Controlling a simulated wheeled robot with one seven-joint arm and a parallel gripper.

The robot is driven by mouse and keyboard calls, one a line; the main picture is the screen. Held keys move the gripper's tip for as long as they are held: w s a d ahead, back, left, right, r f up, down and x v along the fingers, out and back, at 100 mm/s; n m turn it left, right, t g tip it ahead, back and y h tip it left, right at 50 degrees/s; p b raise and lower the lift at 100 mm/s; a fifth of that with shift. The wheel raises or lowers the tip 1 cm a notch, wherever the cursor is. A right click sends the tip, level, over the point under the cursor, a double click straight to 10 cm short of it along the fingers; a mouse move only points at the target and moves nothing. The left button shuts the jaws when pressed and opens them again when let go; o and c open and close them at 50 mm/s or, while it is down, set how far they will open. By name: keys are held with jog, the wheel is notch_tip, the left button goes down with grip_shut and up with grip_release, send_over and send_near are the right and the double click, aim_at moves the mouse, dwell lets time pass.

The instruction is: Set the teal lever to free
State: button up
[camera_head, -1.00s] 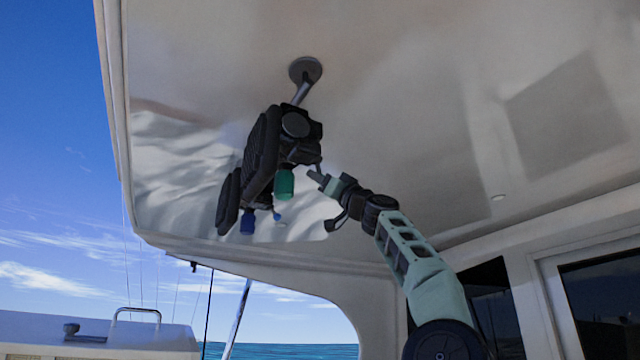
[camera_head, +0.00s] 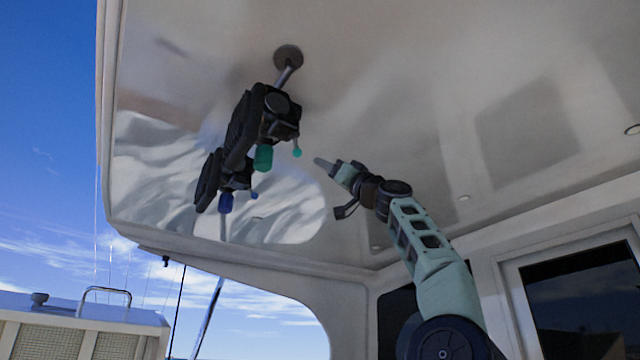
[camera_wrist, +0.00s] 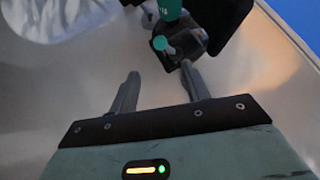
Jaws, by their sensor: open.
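The teal lever (camera_head: 297,152) is a short stalk with a teal ball end. It sticks out from a dark unit hung under the ceiling, beside a teal cylinder (camera_head: 263,158). In the head view its ball hangs below the unit's right side. My gripper (camera_head: 319,162) is to its right, with a small gap. In the wrist view my gripper (camera_wrist: 160,69) is open and empty, and the teal ball (camera_wrist: 159,43) shows just beyond the fingertips, roughly between them. I see no finger touching it. No free marking is readable.
A second dark unit with a blue cylinder (camera_head: 226,203) and a blue ball-ended lever (camera_head: 254,194) hangs behind, lower left. A post with a round ceiling plate (camera_head: 288,56) rises above the units. The white ceiling (camera_head: 400,80) is close; the space to the right is clear.

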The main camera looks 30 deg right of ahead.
jog(key=shift+b+v, duration=0.85)
jog(key=shift+v, duration=0.5)
